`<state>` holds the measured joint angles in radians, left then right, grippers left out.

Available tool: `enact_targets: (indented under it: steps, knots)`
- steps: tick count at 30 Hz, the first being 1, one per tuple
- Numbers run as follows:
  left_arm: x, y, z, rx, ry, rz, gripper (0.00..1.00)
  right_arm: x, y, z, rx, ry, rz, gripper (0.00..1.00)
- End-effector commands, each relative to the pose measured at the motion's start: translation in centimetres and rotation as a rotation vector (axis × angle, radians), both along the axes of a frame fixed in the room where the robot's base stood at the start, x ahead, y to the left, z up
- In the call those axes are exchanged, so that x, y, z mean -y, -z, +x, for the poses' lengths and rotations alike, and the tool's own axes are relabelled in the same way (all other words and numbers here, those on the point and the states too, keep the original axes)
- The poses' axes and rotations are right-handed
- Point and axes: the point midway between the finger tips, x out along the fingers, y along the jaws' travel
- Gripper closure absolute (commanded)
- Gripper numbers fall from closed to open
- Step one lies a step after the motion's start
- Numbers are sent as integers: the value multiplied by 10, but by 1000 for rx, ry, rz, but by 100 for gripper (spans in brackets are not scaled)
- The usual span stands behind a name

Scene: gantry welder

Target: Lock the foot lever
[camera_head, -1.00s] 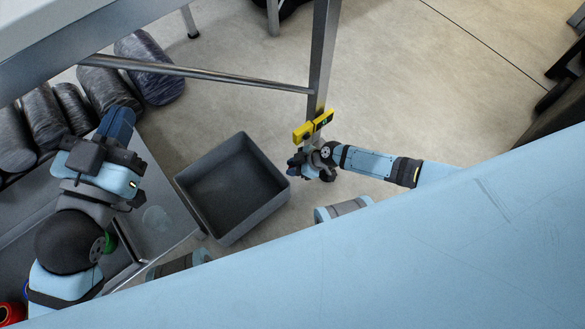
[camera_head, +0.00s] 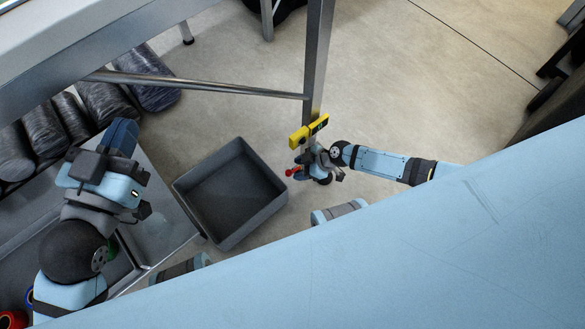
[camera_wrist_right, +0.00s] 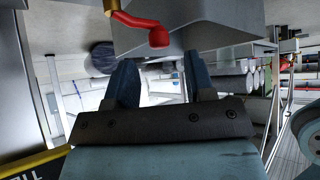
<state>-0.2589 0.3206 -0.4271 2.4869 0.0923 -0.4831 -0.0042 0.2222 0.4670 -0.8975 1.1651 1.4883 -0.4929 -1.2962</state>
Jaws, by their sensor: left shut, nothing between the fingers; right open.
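The foot lever (camera_head: 293,171) is a small red handle low on the metal table leg, just below a yellow block (camera_head: 309,131). In the right wrist view the red lever (camera_wrist_right: 150,28) shows at the top, with a brass-coloured end at its left. My right gripper (camera_head: 316,163) is beside the leg, close to the lever in the head view. In the right wrist view its dark blue fingers (camera_wrist_right: 160,78) are apart and empty, with the lever beyond them, not between them. My left gripper (camera_head: 120,137) is shut and empty over the bench at left.
A grey open bin (camera_head: 270,212) stands on the floor left of the lever. A metal crossbar (camera_head: 200,84) joins the leg (camera_head: 317,60) above it. Wrapped dark rolls (camera_head: 103,103) lie at left.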

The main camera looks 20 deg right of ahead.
Motion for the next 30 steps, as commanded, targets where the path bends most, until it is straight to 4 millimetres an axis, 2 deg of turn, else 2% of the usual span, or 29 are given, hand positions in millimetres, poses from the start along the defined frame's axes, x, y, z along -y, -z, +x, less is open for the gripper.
enact_targets:
  steps: [1,3,12,21,30]
  knots:
    - [2,-4,-3,-31,0,-18,100,10,-14,-5,-1,0,-2,51]
    - [4,-1,-7,-72,2,-45,100,21,-25,-10,-1,0,-2,51]
    - [9,6,-17,-186,4,-107,100,54,-60,-25,-1,-1,-2,51]
    - [10,14,-18,-221,2,-114,100,60,-66,-28,-2,-1,0,51]
    - [10,12,-17,-212,3,-116,100,60,-66,-27,-1,-1,-1,51]
